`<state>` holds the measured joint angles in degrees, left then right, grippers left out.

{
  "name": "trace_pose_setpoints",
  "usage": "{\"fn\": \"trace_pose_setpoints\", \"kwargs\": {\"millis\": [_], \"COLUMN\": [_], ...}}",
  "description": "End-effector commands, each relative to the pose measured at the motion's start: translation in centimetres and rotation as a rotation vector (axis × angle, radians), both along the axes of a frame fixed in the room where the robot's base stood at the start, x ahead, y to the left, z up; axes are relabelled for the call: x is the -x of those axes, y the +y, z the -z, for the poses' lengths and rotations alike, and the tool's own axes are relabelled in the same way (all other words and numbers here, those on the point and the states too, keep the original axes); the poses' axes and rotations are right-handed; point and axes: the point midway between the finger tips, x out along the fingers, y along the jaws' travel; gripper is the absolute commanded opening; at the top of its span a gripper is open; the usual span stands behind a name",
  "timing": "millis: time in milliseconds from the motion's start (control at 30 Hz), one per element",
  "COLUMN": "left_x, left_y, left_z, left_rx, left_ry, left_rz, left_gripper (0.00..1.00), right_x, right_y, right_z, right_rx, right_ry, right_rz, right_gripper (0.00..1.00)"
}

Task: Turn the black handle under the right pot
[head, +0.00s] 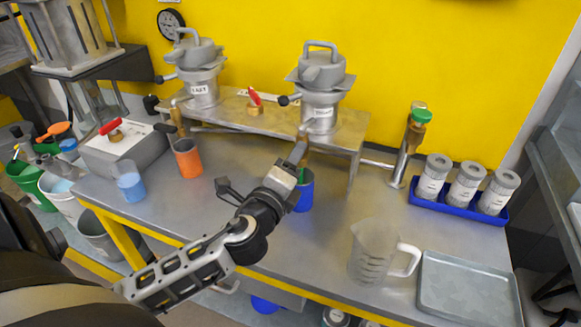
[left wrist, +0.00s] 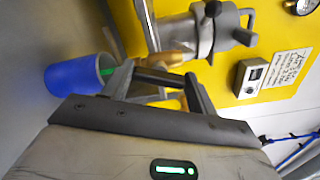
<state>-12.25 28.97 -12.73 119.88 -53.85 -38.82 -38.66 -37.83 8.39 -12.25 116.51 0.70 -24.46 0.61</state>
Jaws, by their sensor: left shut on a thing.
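The right pot (head: 320,100) is a grey lidded vessel on the raised metal shelf, with a tap pipe (head: 304,131) coming down below it. My left gripper (head: 300,154) is at the lower end of this tap, just above a blue cup (head: 305,194). In the left wrist view the fingers (left wrist: 160,82) are closed around a dark piece, the black handle, beside the brass valve (left wrist: 178,60). The handle is mostly hidden by the fingers, so its angle cannot be told. The blue cup (left wrist: 75,88) also shows there at the left. My right gripper is not in view.
The left pot (head: 200,90) stands on the same shelf (head: 345,140), with an orange cup (head: 188,160) below. A clear jug (head: 372,255) and metal tray (head: 467,287) are at right. A blue rack (head: 455,211) holds grey jars. A pipe with green knob (head: 422,115) rises behind.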

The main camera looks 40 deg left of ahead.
Motion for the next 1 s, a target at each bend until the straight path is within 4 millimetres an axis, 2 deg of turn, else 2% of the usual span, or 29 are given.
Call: {"fn": "trace_pose_setpoints", "kwargs": {"millis": [200, 500, 1000], "left_x": [0.04, 0.03, 0.01], "left_y": [0.12, 0.11, 0.11], "left_z": [0.16, 0.13, 0.08], "left_rx": [0.182, 0.353, 0.43], "left_ry": [-0.043, -0.085, -0.105], "left_rz": [-0.004, -0.004, -0.003], "left_gripper": [0.35, 0.35, 0.35], "right_x": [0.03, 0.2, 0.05], "right_y": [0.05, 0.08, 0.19], "right_z": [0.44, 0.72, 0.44], "right_rx": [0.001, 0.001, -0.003], "right_ry": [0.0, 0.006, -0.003], "right_rz": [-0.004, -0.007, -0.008], "right_gripper": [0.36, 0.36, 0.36]}}
